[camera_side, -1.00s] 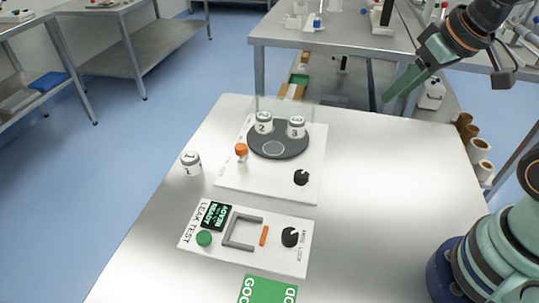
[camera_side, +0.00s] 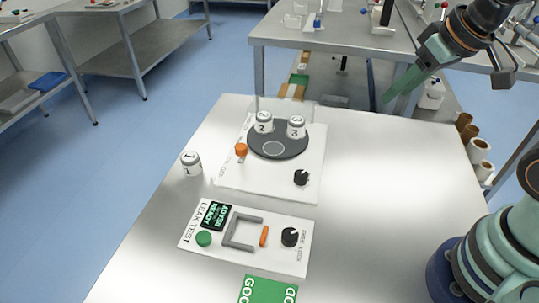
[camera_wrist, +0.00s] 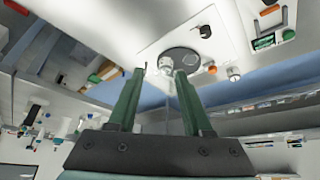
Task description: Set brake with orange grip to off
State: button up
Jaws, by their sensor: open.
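The brake with the orange grip (camera_side: 241,149) stands at the left edge of the white turntable plate, beside the dark round disc (camera_side: 279,139). Its orange grip also shows in the wrist view (camera_wrist: 212,70), just right of my right finger. Jars 2 (camera_side: 264,122) and 3 (camera_side: 296,127) stand on the disc; jar 1 (camera_side: 191,163) stands on the table left of the plate. My gripper (camera_side: 386,100) is raised above the far right of the table, well away from the brake. In the wrist view my gripper (camera_wrist: 160,72) is open with nothing between its fingers.
A black knob (camera_side: 301,177) sits at the plate's front right. The leak test panel (camera_side: 210,259) lies in front, with a green button (camera_side: 204,238), a grey bracket and an orange bar. A green mat (camera_side: 266,291) lies nearest. The table's right half is clear.

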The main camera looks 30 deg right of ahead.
jog(key=o, duration=0.3)
jog(key=w+a+r+n+g, duration=0.2)
jog(key=w+a+r+n, duration=0.15)
jog(key=w, duration=0.45)
jog(key=n+g, duration=0.4)
jog(key=n, duration=0.5)
send_over(241, 146)
notch_tip(241, 146, down, 13)
jog(key=shift+m, duration=0.25)
notch_tip(241, 146, down, 12)
jog(key=shift+r, duration=0.2)
